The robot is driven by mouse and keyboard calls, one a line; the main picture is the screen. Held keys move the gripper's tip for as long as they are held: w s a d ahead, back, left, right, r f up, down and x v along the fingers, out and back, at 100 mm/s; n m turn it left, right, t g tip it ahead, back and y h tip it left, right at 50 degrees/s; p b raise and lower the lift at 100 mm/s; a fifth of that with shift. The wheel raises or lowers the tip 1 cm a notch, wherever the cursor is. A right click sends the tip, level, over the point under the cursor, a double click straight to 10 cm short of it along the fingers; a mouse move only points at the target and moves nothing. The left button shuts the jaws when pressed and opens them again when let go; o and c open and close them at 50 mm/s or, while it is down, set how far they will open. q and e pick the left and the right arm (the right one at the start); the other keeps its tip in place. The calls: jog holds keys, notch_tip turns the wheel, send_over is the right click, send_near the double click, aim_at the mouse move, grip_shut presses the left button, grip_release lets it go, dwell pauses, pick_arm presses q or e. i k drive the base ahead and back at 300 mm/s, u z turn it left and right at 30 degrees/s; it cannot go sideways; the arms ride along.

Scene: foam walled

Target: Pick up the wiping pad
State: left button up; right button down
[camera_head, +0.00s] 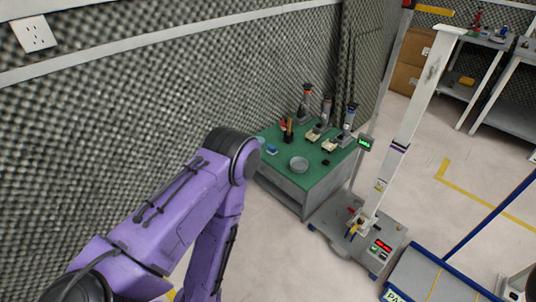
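A small blue item (271,149) lies near the left edge of the green-topped table (318,176). It may be the wiping pad, but it is too small to tell. My purple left arm comes in from the lower left, bends at an elbow beside the table's left side, and runs down out of the frame. My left gripper is out of view below the frame. My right arm and gripper do not show.
The table also holds a round grey dish (299,164), several upright tools at the back and small dark items. A scale with a post (363,233) stands to its right, and a blue-framed platform (438,273) at lower right. A foam wall (150,90) runs along the left. Floor is open at right.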

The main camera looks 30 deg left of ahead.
aim_at(270, 150)
jog(key=u, duration=1.2)
jog(key=i, duration=1.7)
jog(key=z, duration=1)
jog(key=i, duration=0.7)
jog(key=z, duration=0.1)
